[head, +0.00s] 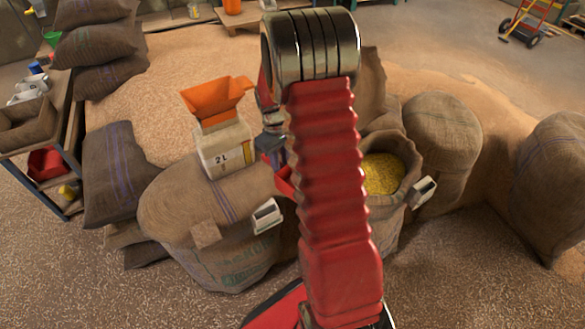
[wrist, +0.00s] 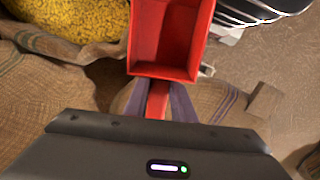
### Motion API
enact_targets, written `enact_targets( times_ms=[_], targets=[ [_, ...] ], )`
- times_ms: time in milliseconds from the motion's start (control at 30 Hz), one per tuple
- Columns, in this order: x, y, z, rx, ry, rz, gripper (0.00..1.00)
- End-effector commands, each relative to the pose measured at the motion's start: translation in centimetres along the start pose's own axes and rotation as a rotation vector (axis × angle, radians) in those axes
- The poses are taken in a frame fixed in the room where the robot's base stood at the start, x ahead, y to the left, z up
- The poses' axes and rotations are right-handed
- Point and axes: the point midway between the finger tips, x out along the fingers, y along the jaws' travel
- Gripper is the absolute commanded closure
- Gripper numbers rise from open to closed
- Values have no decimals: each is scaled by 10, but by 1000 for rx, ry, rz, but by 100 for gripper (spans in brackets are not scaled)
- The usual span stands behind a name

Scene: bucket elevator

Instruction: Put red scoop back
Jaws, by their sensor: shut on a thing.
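The red scoop (wrist: 168,40) is a box-shaped scoop, and its inside looks empty. My gripper (wrist: 158,98) is shut on its handle, between two purple-grey fingers in the wrist view. In the head view only a small red part of the scoop (head: 284,182) shows left of my arm, which hides the rest. My gripper (head: 272,148) is partly hidden there too. The scoop is above the sacks, beside an open sack of yellow grain (head: 385,174), which also shows at the upper left of the wrist view (wrist: 65,20).
A closed sack (head: 215,265) at front left bears a white 2 L container (head: 224,150) with an orange funnel (head: 213,100). A shelf (head: 60,110) with a red bin (head: 46,162) stands at far left. More sacks stand at right. Loose grain covers the floor behind.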

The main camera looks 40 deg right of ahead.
Motion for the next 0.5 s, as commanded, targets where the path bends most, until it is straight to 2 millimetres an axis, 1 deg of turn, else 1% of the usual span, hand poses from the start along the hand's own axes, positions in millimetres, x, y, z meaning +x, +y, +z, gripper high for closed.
enact_targets(
  times_ms=[33,167,200,367,400,500],
  targets=[
    [-10,-11,-8,45,4,-3,100],
    [-36,-45,-27,165,4,-16,100],
    [-45,-58,-34,196,3,-20,100],
    [-79,-113,-59,251,1,-28,100],
    [-86,-126,-64,250,0,-28,100],
    [-102,-157,-74,235,-1,-27,100]
  ],
)
